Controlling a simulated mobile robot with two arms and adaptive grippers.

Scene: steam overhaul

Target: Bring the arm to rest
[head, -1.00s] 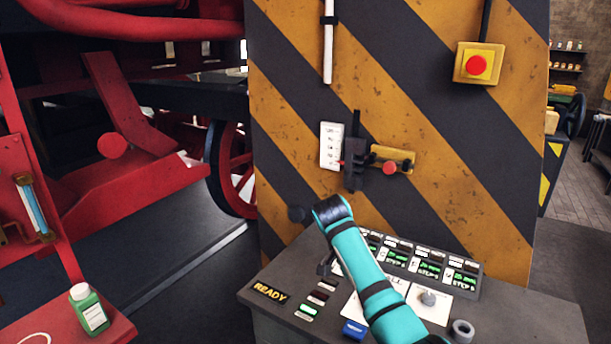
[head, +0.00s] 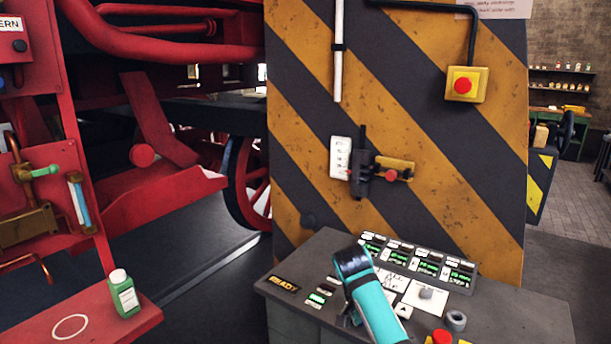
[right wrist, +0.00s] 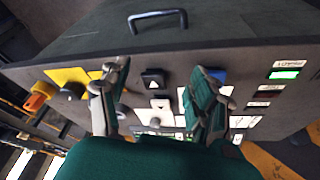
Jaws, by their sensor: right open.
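My right arm (head: 378,302) is teal with a dark joint and reaches over the sloping console in the head view. Its gripper is mostly hidden there behind the arm. In the right wrist view my right gripper (right wrist: 160,75) is open and empty, its two fingers apart in front of the console's button face. Whether the fingertips touch the console cannot be told. My left gripper is not in view.
A green bottle (head: 124,294) stands on a red ledge at left. Dark floor lies between.

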